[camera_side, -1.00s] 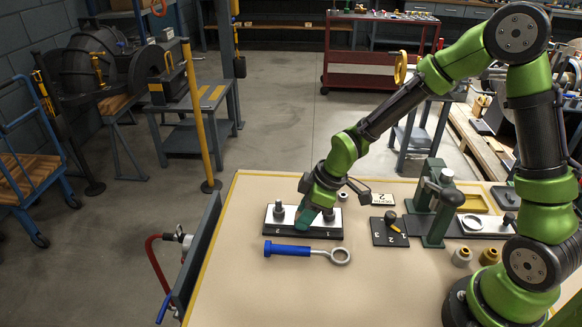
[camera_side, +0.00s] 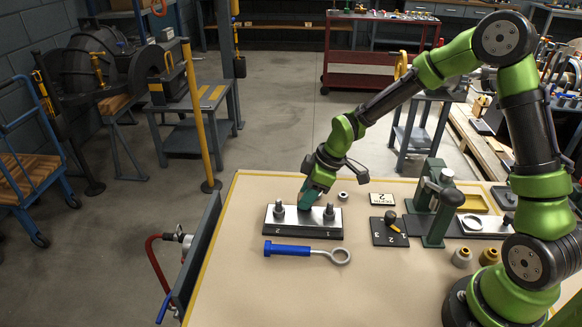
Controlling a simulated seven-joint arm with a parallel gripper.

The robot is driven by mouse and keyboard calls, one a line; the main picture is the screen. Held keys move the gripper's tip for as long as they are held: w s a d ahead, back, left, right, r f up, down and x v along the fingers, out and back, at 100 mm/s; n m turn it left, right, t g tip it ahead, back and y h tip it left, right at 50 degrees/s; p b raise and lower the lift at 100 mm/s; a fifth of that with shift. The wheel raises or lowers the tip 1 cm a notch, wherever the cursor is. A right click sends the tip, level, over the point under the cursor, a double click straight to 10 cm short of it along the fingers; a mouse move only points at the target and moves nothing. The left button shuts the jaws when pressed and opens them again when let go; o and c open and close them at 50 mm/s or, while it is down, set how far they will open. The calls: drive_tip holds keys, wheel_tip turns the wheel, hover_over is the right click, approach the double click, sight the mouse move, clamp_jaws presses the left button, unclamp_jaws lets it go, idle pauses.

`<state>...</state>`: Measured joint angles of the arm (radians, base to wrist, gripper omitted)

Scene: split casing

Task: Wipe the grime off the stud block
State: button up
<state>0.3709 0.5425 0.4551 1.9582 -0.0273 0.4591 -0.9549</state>
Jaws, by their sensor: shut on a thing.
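The stud block (camera_side: 303,231) is a dark block with a bright metal top, lying on the bench. Two upright studs stand on it, the left one (camera_side: 279,209) and the right one (camera_side: 329,211), with number marks on the front face. My gripper (camera_side: 313,188) is above the block's back edge, between the studs, tilted down to the left. It is shut on a teal wiping pad (camera_side: 307,198). The pad's lower end is at the back of the block's top; I cannot tell whether it touches. No grime can be made out at this size.
A blue-handled ring spanner (camera_side: 290,249) lies in front of the block. A small nut (camera_side: 343,196) sits behind it to the right. A black numbered plate (camera_side: 383,239) with a knob and a green press (camera_side: 438,205) stand further right. The bench front left is clear.

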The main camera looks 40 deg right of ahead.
sight(301, 217)
drive_tip(key=shift+s+a+f, duration=0.2)
drive_tip(key=shift+s+a, duration=0.45)
drive_tip(key=shift+s, duration=0.05)
drive_tip(key=shift+s+a+f, duration=0.15)
drive_tip(key=shift+s+a, duration=0.5)
drive_tip(key=shift+s+a+r, duration=0.1)
drive_tip(key=shift+s+a, duration=1.05)
drive_tip(key=shift+w+d+r, duration=0.1)
drive_tip(key=shift+w+d+r, duration=0.2)
drive_tip(key=shift+w+d, duration=1)
drive_tip(key=shift+w, duration=0.05)
drive_tip(key=shift+w+d+f, duration=0.15)
drive_tip(key=shift+w+d, duration=1)
drive_tip(key=shift+r, duration=3.1)
